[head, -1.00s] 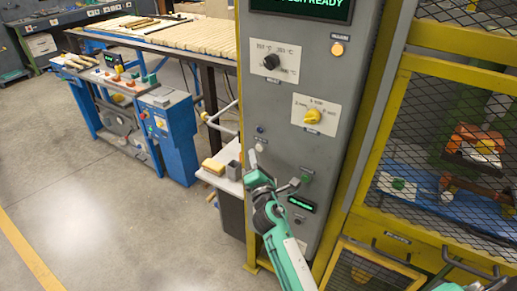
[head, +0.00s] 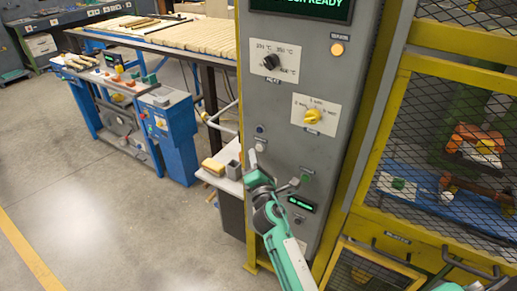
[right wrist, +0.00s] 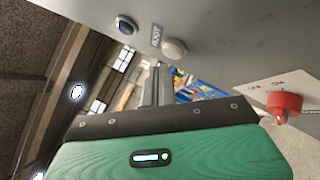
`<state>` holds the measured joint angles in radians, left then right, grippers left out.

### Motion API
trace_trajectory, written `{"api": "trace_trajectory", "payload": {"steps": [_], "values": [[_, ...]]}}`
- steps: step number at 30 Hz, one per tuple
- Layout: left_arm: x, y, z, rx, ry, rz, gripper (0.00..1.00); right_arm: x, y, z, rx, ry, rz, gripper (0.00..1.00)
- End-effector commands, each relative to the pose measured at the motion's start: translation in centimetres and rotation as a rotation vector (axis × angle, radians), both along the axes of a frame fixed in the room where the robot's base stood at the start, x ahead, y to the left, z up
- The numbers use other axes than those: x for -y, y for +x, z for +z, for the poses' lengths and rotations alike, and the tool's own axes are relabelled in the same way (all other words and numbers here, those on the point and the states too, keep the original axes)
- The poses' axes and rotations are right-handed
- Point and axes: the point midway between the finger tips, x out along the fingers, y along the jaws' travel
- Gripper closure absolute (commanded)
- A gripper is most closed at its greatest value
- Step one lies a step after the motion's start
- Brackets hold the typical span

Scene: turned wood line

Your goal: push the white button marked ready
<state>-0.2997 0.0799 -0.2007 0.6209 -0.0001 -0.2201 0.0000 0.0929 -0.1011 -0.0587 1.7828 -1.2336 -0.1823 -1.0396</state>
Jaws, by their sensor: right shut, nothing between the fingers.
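The white button (head: 260,146) is a small round cap on the front of the grey control cabinet (head: 285,150). The white button also shows in the right wrist view (right wrist: 174,48), beside a small label plate (right wrist: 156,36) that seems to read READY. My right gripper (head: 253,157) is shut and empty, with its fingertips close to the button. In the right wrist view the closed fingers (right wrist: 157,80) end just below and left of the button. I cannot tell whether they touch it.
A dark blue button (right wrist: 126,24) sits close by. Higher on the cabinet are a black dial (head: 271,62) and yellow knob (head: 312,116). A red knob (right wrist: 285,104) shows in the wrist view. A low shelf (head: 222,180) is left of my gripper; a yellow mesh cage (head: 398,85) stands right.

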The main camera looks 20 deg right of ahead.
Motion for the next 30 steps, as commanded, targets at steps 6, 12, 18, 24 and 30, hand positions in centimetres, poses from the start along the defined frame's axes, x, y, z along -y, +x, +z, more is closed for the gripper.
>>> {"api": "trace_trajectory", "payload": {"steps": [6,12,18,24,30], "values": [[-0.02,-0.01,0.0,0.0,0.0,0.0,0.46,0.0,0.0,0.0,0.0,0.0,0.0,1.0],[-0.03,-0.01,0.01,0.0,0.0,0.0,0.46,0.17,0.14,0.02,0.0,-0.001,0.0,1.0],[-0.05,-0.03,0.02,-0.001,0.0,0.001,0.46,0.65,0.52,0.01,0.0,0.0,0.0,1.0],[-0.06,-0.04,0.02,-0.001,0.001,0.001,0.46,0.67,0.52,0.0,0.0,0.0,0.0,1.0],[-0.06,-0.05,0.02,-0.001,0.001,0.001,0.46,0.71,0.56,0.01,0.0,0.0,0.0,1.0]]}}
